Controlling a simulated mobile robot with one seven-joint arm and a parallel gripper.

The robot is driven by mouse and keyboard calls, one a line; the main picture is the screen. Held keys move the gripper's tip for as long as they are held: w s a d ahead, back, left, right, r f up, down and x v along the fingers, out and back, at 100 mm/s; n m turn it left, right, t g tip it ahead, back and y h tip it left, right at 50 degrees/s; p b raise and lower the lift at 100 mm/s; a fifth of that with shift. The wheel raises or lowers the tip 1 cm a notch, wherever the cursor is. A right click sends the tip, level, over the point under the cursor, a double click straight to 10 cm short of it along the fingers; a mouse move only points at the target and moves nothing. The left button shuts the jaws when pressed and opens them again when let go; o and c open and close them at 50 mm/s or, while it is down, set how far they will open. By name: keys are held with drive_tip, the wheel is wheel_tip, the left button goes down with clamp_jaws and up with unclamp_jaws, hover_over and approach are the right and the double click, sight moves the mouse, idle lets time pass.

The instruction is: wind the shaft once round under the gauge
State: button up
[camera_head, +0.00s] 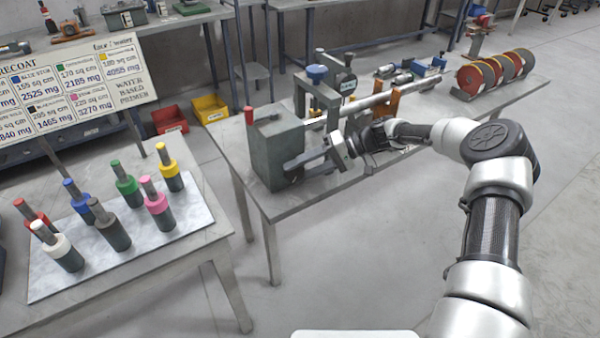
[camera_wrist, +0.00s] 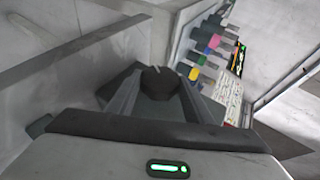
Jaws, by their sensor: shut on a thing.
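The long silver shaft (camera_head: 385,97) lies across the bench from the grey gearbox block (camera_head: 274,150) toward the right. The dial gauge (camera_head: 349,86) stands over the shaft on a stand. My gripper (camera_head: 298,166) reaches in from the right, low by the front of the block. In the wrist view, my gripper's fingers (camera_wrist: 158,92) are closed around a dark round knob (camera_wrist: 160,81), likely the crank's handle. Most of the crank is hidden behind my gripper and wrist.
A blue-topped clamp (camera_head: 317,75) stands beside the gauge. Reddish-brown discs (camera_head: 490,74) sit at the bench's right end. The floor before the bench is clear.

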drive_tip(key=shift+s, duration=0.1)
drive_tip(key=o, duration=1)
drive_tip(key=v, duration=1.7)
drive_tip(key=shift+d, duration=0.2)
